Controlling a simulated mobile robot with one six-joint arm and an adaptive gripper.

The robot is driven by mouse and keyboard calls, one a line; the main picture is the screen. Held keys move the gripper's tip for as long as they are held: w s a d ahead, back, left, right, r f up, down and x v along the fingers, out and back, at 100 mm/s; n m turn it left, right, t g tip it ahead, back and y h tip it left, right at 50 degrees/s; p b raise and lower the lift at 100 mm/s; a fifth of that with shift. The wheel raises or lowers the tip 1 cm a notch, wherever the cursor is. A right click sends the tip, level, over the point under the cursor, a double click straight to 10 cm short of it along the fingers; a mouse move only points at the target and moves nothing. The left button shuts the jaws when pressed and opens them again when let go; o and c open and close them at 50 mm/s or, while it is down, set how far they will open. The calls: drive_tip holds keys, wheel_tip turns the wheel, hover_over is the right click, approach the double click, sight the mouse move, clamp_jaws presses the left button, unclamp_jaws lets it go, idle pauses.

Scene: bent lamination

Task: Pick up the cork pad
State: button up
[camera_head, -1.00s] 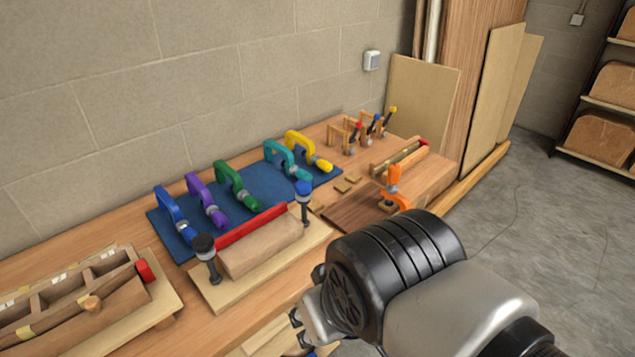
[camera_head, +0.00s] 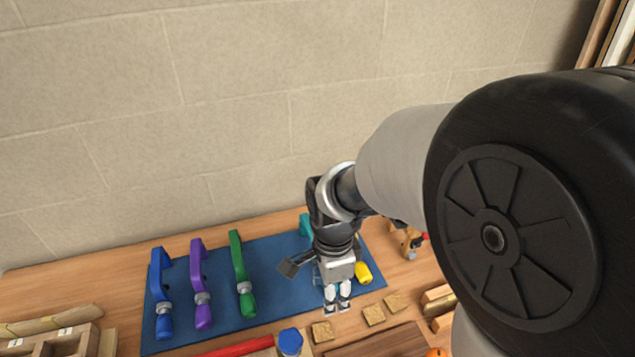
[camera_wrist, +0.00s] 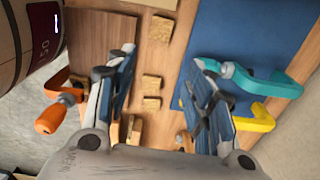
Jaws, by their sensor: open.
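Three small tan cork pads lie in a rough row on the bench: one at left (camera_head: 323,332), one in the middle (camera_head: 374,314) and one at right (camera_head: 396,301). My gripper (camera_head: 338,303) is above the bench near the mat's front edge, pointing down, behind the left and middle pads in the picture. In the wrist view my gripper (camera_wrist: 160,75) is open and empty. Pads at the top (camera_wrist: 161,28), centre (camera_wrist: 152,84) and just below centre (camera_wrist: 151,104) show between its spread fingers. The gap in height to the pads is hard to judge.
A blue mat (camera_head: 270,268) holds blue (camera_head: 160,290), purple (camera_head: 201,285), green (camera_head: 241,275), teal (camera_wrist: 262,82) and yellow (camera_wrist: 255,122) clamps. A dark wooden board (camera_wrist: 98,38) and orange clamp (camera_wrist: 52,118) lie beside the pads. The block wall stands behind.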

drive_tip(key=b, duration=0.4)
hover_over(325, 331)
wheel_tip(325, 331, down, 12)
drive_tip(key=shift+d+r, duration=0.1)
drive_tip(key=shift+f+b, duration=1.55)
drive_tip(key=shift+f, duration=1.45)
drive_tip(key=shift+r, duration=0.1)
drive_tip(key=shift+c, duration=0.2)
drive_tip(key=c, duration=0.4)
